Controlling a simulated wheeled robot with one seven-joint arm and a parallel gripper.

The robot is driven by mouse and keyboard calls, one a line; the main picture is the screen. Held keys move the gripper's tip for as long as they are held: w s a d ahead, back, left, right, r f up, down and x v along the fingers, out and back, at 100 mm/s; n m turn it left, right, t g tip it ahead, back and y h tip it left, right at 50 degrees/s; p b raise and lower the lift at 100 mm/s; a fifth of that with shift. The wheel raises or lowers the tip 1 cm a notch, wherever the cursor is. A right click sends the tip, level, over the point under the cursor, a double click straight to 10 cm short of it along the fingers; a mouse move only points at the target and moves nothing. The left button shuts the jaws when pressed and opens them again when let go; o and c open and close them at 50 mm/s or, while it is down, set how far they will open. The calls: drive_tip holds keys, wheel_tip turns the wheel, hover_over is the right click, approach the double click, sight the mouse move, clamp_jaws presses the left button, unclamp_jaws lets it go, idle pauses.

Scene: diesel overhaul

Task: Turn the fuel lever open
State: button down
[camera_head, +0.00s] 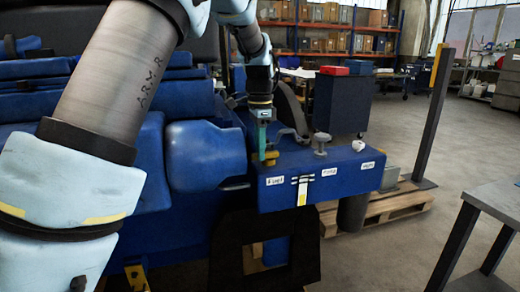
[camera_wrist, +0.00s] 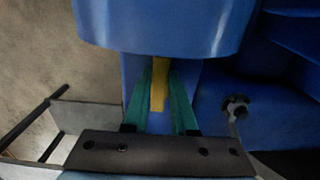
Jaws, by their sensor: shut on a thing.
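The fuel lever appears to be the yellow handle at the left end of the blue engine housing's top; it shows in the head view (camera_head: 271,158) and in the wrist view (camera_wrist: 158,92). My gripper (camera_head: 264,152) points down at it from above. In the wrist view my gripper (camera_wrist: 161,78) has its green fingers on either side of the yellow handle, shut on it. The lever's base and pivot are hidden by the fingers and housing. The blue housing (camera_head: 320,190) carries small white labels on its front, too small to read surely.
A grey knob (camera_head: 321,141) stands on the housing right of my gripper. Blue engine covers (camera_head: 205,155) stand close on the left. A dark post (camera_head: 435,110) and a grey table (camera_head: 500,200) are at right.

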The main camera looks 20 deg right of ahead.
drive_tip(key=shift+s, duration=0.1)
drive_tip(key=n, duration=0.2)
drive_tip(key=n+p, duration=0.1)
drive_tip(key=n, duration=0.1)
drive_tip(key=shift+s+r+p, duration=0.15)
drive_tip(key=shift+s+p, duration=0.15)
drive_tip(key=shift+s, duration=0.05)
drive_tip(key=n, duration=0.1)
drive_tip(key=n+p, duration=0.1)
drive_tip(key=n, duration=0.1)
drive_tip(key=s+n, duration=0.1)
drive_tip(key=n, duration=0.1)
drive_tip(key=shift+d+p, duration=0.35)
drive_tip(key=shift+p, duration=0.05)
drive_tip(key=n, duration=0.1)
drive_tip(key=n+p, duration=0.1)
drive_tip(key=n, duration=0.2)
drive_tip(key=shift+s+d+n, duration=0.3)
drive_tip(key=shift+d+n, duration=0.1)
drive_tip(key=shift+s+d+n+p, duration=0.15)
drive_tip(key=shift+n+p, duration=0.3)
drive_tip(key=shift+n, duration=0.55)
drive_tip(key=shift+w+d+n+p, duration=0.1)
drive_tip(key=shift+d+n+p, duration=0.25)
drive_tip(key=shift+n, duration=0.65)
drive_tip(key=c, duration=0.7)
unclamp_jaws()
drive_tip(key=shift+s+a, duration=0.1)
